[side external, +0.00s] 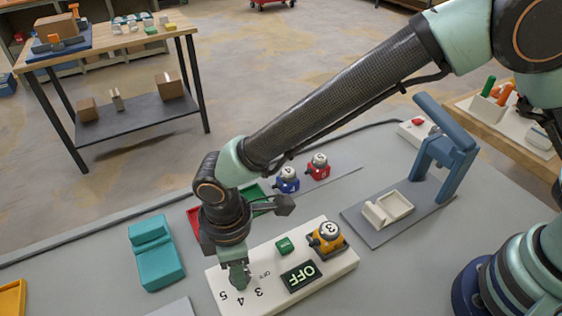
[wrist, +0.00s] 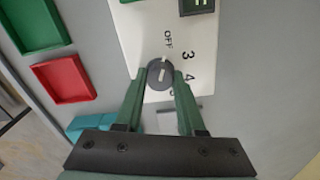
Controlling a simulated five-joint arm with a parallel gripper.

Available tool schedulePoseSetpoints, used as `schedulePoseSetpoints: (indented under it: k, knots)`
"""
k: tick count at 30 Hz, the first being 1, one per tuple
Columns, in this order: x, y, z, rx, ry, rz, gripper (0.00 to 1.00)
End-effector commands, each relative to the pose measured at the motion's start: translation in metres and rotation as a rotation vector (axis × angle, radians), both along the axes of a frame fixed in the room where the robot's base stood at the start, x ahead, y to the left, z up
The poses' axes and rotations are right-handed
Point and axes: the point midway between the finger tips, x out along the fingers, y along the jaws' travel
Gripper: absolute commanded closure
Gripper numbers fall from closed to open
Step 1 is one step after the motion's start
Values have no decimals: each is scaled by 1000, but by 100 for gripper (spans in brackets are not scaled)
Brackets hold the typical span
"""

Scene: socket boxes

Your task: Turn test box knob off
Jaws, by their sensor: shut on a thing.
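The white test box (side external: 320,275) lies flat on the grey table, with a dial marked OFF, 3, 4 and 5. Its dark display (side external: 301,276) reads OFF in green. My gripper (side external: 239,280) points down over the dial end of the box. In the wrist view, my gripper (wrist: 160,84) has its two green fingers closed on both sides of the round dark knob (wrist: 160,74). The knob carries a pale mark, with the OFF print just beyond it. In the side view the knob is hidden by the fingers.
Blue (side external: 287,180) and red (side external: 318,167) socket boxes stand behind. A teal holder (side external: 156,254) is left, a blue press (side external: 440,150) right. Red (wrist: 63,85) and green trays lie nearby.

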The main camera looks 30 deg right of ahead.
Motion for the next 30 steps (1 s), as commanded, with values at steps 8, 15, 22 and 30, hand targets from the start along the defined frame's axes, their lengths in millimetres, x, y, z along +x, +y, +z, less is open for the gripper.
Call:
schedulePoseSetpoints:
  k: [8, 15, 22, 30]
  knots:
    - [0, 0, 1, 0, 0, 6, 100]
    - [0, 0, 1, 0, 0, 5, 31]
    - [0, 0, 1, 0, 0, 4, 31]
    - [1, 1, 29, 4, -3, 4, 31]
